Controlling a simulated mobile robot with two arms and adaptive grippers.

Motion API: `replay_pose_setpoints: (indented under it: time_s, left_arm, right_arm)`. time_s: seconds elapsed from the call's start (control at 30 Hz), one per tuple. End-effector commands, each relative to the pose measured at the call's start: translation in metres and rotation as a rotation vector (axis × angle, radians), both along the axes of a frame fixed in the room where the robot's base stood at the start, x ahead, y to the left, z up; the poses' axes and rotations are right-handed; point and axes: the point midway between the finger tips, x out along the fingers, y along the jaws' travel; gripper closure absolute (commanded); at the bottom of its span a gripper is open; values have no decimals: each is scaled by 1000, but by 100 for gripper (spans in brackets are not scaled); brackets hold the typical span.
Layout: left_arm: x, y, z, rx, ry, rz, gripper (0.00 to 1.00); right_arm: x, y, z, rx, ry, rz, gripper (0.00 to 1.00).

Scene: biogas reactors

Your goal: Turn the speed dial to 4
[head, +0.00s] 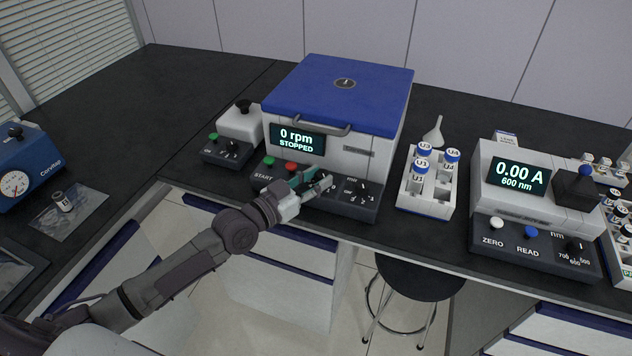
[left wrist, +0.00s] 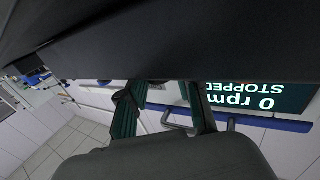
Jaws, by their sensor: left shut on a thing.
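The centrifuge (head: 358,130) has a blue lid, shut, and its display (head: 298,140) reads 0 rpm, STOPPED. Its dark front panel has a green START button (head: 269,161), a red button (head: 290,167) and a right-hand dial marked min (head: 362,188). My left gripper (head: 316,184) is at the middle of this panel, shut on the speed dial between the red button and the min dial. The gripper hides the dial and most of its scale, so I cannot read its setting. The left wrist view shows the green-padded fingers (left wrist: 163,108) beneath the upside-down display; the dial is hidden. My right gripper is not in view.
A small white device with a black knob (head: 243,107) stands left of the centrifuge. A rack of capped tubes (head: 427,184) and a photometer (head: 530,200) stand right. A stool (head: 420,277) stands below the bench edge. The bench at the left back is clear.

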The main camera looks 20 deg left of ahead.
Motion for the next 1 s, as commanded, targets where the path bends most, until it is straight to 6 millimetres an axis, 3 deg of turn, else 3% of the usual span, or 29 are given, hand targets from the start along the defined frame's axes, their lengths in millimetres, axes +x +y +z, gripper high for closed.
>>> replay_pose_setpoints:
  time_s: [0.2, 0.23, 0.37, 0.77, 1.0]
  left_arm:
    - [0, 0, -1, 0, 4, -1, 100]
    - [0, 0, -1, 0, 4, -1, 62]
    - [0, 0, -1, -1, 3, 0, 41]
    - [-7, 4, -1, 1, 2, 1, 41]
    - [-48, 26, -2, 5, 5, -2, 41]
  right_arm:
    - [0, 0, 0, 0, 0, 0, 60]
    - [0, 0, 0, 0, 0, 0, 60]
    - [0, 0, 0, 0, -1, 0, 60]
    - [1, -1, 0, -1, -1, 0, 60]
    - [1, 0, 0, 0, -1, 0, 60]
